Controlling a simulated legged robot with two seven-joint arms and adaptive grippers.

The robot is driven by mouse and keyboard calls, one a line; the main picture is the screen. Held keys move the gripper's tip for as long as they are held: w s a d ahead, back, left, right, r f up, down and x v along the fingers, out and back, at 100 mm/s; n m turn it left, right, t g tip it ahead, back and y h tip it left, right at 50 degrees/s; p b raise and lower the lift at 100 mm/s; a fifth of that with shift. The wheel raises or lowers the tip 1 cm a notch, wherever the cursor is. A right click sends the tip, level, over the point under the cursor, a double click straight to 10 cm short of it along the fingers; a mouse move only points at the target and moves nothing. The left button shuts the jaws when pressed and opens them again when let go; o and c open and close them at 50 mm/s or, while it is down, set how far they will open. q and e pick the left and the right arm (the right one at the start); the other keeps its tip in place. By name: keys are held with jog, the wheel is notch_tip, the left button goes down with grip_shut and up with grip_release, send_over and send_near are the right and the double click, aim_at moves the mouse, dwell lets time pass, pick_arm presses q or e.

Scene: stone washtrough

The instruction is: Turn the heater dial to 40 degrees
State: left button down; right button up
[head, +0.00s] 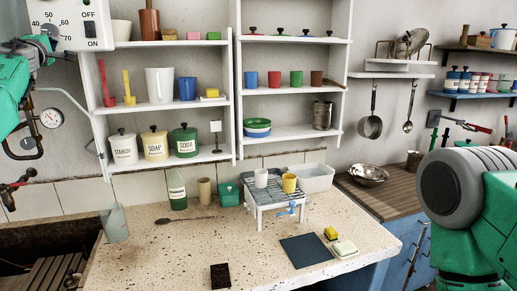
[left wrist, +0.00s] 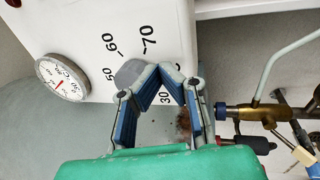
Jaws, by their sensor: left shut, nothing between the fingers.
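The heater (head: 75,14) is a white box at the top left of the head view, with numbers 40, 50 and 60 and an OFF/ON switch (head: 90,29). In the left wrist view its white face (left wrist: 80,25) shows numbers from 50 to 70, with a 30 partly behind the fingers. The grey round dial (left wrist: 129,73) sits beside my left fingertips and is partly covered by them; I cannot tell its setting or whether they touch it. My left gripper (left wrist: 163,72) is shut and empty; it also shows in the head view (head: 42,46). My right gripper is not in view.
A round gauge (head: 49,118) and pipework are below the heater. A brass valve (left wrist: 255,113) is right of the fingers in the left wrist view. The white shelf (head: 103,75) with jars stands right of the heater. The counter (head: 150,255) has free room in front.

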pick_arm(q)
jog(key=shift+s+a+r+b, duration=0.1)
jog(key=shift+a+r+b, duration=0.1)
jog(key=shift+b, duration=0.1)
jog(key=b+v, duration=0.6)
jog(key=b, duration=0.6)
jog(key=shift+s+a+r, duration=0.2)
jog(key=shift+s+a, duration=0.05)
dwell(0.6)
